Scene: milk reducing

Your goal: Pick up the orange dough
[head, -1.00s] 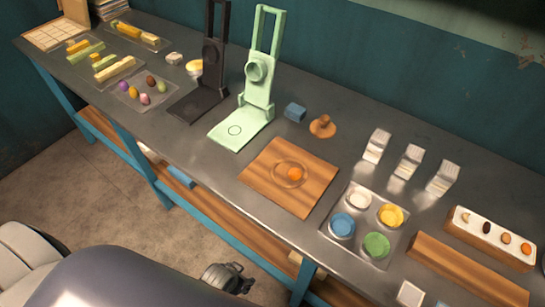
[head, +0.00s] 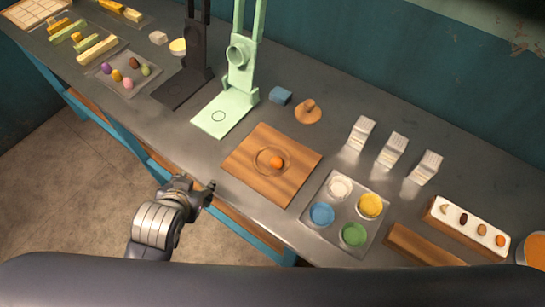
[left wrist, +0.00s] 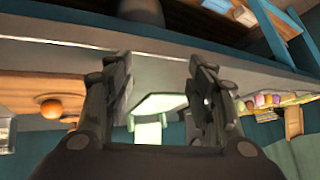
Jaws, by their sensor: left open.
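My left gripper (head: 210,189) is by the table's front edge, to the lower left of the board, apart from the dough. In the left wrist view the open fingers (left wrist: 160,80) have nothing between them that they hold. My right gripper is not in view.
A mint-green press (head: 238,85) and a black press (head: 183,90) stand left of the board. A tray of coloured pots (head: 333,235) lies to its right. A wooden stamp (head: 308,112) and blue block (head: 280,96) sit behind it. The table's front edge is near my gripper.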

